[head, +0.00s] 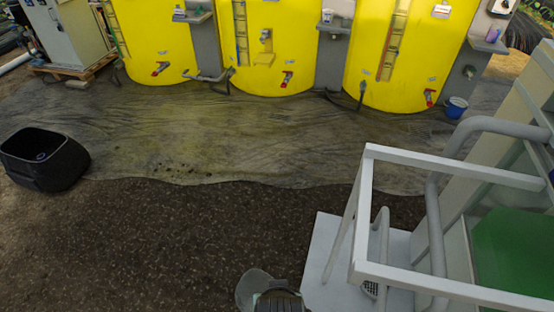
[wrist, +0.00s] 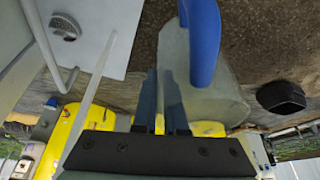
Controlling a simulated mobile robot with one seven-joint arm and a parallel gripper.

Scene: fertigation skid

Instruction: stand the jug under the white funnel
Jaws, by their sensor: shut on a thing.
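A pale translucent jug (wrist: 208,95) with a blue handle (wrist: 205,40) fills the middle of the wrist view, close to the camera. My gripper (wrist: 161,88) is shut on it; exactly where the fingers grip is hard to tell. In the head view part of the jug's pale body (head: 252,287) shows at the bottom edge, beside the dark end of my arm. The jug is held over the dark gravel, left of a white platform (head: 325,255). I cannot make out a white funnel in either view.
A white rail frame (head: 365,200) and grey pipes (head: 435,200) stand at the right, by the platform with a round grate (head: 370,289). Yellow tanks (head: 275,50) line the back. A black bin (head: 45,170) sits left, a blue bucket (head: 457,107) back right. The middle ground is clear.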

